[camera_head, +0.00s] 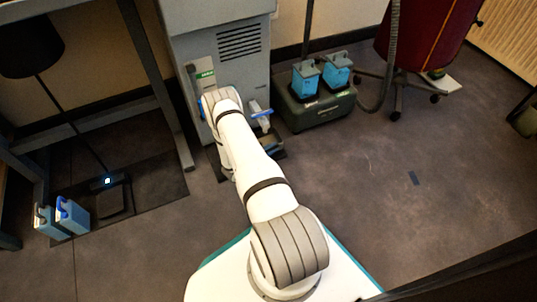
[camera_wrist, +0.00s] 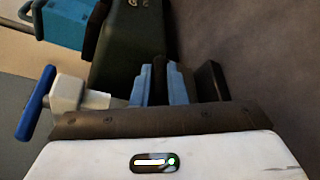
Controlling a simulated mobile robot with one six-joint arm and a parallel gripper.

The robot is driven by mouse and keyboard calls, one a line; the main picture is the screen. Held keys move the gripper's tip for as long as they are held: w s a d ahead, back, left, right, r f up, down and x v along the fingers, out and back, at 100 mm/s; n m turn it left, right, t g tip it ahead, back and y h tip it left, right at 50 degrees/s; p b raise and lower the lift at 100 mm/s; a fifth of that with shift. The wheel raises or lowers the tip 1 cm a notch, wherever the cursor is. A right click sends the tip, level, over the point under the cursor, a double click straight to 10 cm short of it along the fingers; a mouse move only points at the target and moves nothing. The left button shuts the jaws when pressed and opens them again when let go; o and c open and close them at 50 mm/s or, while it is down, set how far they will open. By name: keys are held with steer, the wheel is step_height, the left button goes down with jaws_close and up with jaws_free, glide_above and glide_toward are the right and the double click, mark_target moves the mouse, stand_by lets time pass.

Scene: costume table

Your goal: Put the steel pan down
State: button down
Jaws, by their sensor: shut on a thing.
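My gripper (camera_wrist: 159,82) is in the middle of the wrist view, with blue-grey pads close together. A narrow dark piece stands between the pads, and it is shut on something. I take this to be the steel pan, but its body is not clearly visible, so its shape and tilt cannot be told. In the head view my arm reaches forward to the front of a grey cabinet (camera_head: 240,70) and hides most of the gripper. Whether the held thing touches the floor cannot be told.
A dark green case (camera_head: 317,108) with two blue containers (camera_head: 305,80) stands right of the cabinet; the case also shows in the wrist view (camera_wrist: 128,45). Blue-and-white containers (camera_head: 72,215) stand at far left. A red chair (camera_head: 425,35) is at back right. Floor (camera_head: 375,190) is open on the right.

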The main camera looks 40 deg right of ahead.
steer(key=shift+w+f, duration=0.2)
steer(key=shift+f, duration=0.9)
steer(key=c, duration=1.4)
jaws_free()
